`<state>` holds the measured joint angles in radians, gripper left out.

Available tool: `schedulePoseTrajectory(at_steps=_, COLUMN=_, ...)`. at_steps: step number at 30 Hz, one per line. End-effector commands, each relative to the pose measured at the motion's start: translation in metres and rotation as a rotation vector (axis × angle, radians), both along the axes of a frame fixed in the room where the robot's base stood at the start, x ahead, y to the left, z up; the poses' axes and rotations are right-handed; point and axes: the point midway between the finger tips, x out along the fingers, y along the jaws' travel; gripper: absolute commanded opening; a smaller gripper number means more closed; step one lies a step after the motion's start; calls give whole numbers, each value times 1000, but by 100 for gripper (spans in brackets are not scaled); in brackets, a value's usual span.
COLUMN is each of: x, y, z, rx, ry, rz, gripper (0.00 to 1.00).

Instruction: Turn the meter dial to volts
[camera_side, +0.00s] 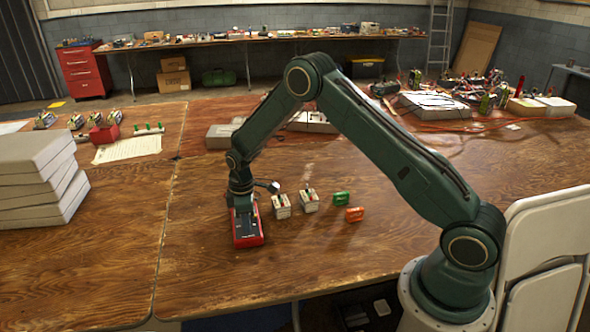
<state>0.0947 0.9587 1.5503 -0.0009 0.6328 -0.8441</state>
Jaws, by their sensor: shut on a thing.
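The meter (248,238) is a red-edged box with a dark face, lying flat on the wooden table left of centre. My gripper (242,207) points straight down over the far end of the meter and touches its face there. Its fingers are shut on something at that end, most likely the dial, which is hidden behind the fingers. The dial's markings and its setting are too small to read.
Two whitish blocks (281,206) (309,201) stand just right of the meter. Green (342,198) and orange (354,214) pieces lie further right. White boxes (40,180) are stacked at the left edge. The table (200,275) is clear in front and left of the meter.

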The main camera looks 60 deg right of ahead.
Motion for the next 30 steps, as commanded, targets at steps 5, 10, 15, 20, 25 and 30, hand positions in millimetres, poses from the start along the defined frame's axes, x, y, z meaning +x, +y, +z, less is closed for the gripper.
schedulePoseTrajectory(at_steps=5, x=0, y=0, z=0, rx=-1, ry=1, rz=-73, gripper=0)
schedulePoseTrajectory(at_steps=10, x=0, y=0, z=0, rx=-1, ry=0, rz=-184, gripper=0)
schedulePoseTrajectory(at_steps=15, x=0, y=0, z=0, rx=-2, ry=0, rz=-331, gripper=0)
schedulePoseTrajectory(at_steps=20, x=0, y=0, z=0, rx=-2, ry=0, rz=-482, gripper=0)
schedulePoseTrajectory(at_steps=25, x=0, y=0, z=0, rx=-1, ry=0, rz=-643, gripper=0)
schedulePoseTrajectory(at_steps=30, x=0, y=0, z=0, rx=-1, ry=0, rz=-789, gripper=0)
